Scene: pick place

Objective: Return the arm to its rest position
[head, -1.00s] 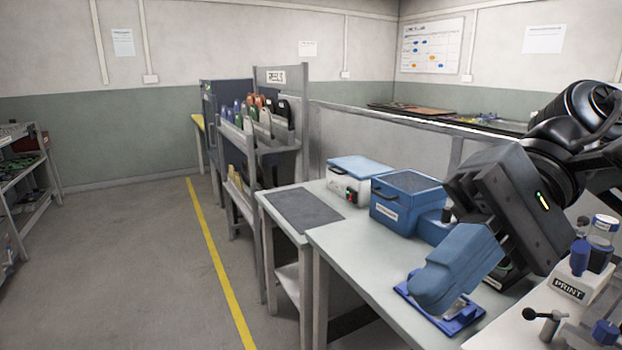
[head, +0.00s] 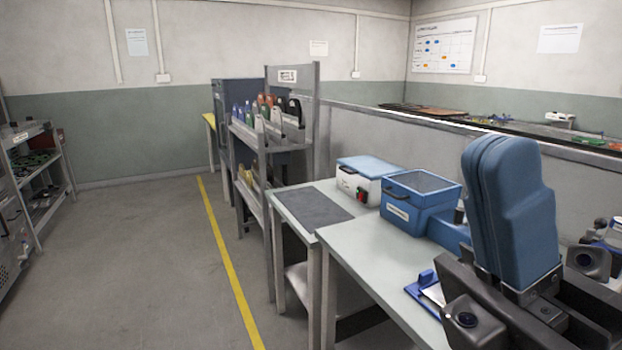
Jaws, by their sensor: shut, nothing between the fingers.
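My gripper (head: 500,150) is at the right of the head view, close to the camera. Its two thick blue fingers point upward and are pressed together, with nothing between them. The dark gripper body (head: 545,312) shows below the fingers, in front of the worktable. The gripper hides part of the table's right side and of the low wall behind. The rest of my arm is mostly outside the picture or hidden.
A pale worktable (head: 375,262) holds a blue box with a handle (head: 408,215) and a blue flat item (head: 428,293) partly behind my gripper. A white box with a blue lid (head: 362,178) stands farther back. A bottle rack (head: 285,125) stands beyond. The floor (head: 140,260) at left is clear.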

